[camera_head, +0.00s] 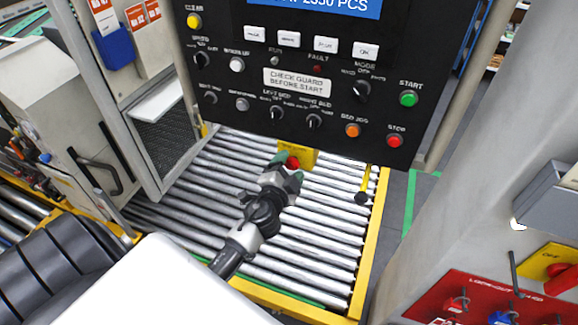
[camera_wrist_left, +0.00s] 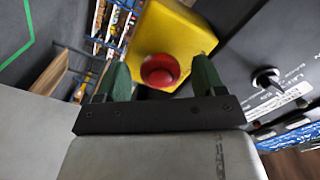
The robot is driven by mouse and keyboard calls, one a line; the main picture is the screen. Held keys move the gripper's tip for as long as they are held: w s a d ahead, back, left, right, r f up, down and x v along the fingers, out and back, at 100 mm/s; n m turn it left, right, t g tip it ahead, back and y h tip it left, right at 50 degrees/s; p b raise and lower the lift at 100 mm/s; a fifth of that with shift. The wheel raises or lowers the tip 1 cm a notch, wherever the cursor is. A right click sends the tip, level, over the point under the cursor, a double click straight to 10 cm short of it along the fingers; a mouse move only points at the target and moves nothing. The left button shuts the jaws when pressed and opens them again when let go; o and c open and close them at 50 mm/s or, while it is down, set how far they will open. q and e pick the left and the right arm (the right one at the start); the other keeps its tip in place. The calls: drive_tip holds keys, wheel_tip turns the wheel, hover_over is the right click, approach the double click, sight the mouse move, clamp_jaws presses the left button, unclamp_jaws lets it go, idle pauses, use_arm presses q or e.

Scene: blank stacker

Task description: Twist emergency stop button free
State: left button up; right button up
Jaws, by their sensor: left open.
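The emergency stop button (camera_head: 293,162) is a red mushroom head on a yellow box (camera_head: 309,155) just below the black control panel. It also shows in the left wrist view, where the red button (camera_wrist_left: 160,71) stands out from the yellow box (camera_wrist_left: 172,32). My left gripper (camera_head: 289,165) is right at the button in the head view. In the left wrist view my left gripper (camera_wrist_left: 162,75) is open, with one green finger to each side of the button. I cannot tell whether the fingers touch it. My right gripper is not in view.
The black control panel (camera_head: 320,90) with knobs and coloured buttons hangs just above the gripper. A roller conveyor (camera_head: 330,235) with yellow edges lies below. A red lock-out board (camera_head: 480,295) is at the lower right, and a grey post stands to the right.

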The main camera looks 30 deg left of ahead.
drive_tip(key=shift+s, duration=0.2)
use_arm(q)
drive_tip(key=shift+c, duration=1)
drive_tip(key=c, duration=0.7)
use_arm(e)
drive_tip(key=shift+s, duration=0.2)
use_arm(q)
drive_tip(key=shift+m, duration=0.3)
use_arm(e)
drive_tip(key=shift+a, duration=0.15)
use_arm(q)
drive_tip(key=shift+m, duration=2.6)
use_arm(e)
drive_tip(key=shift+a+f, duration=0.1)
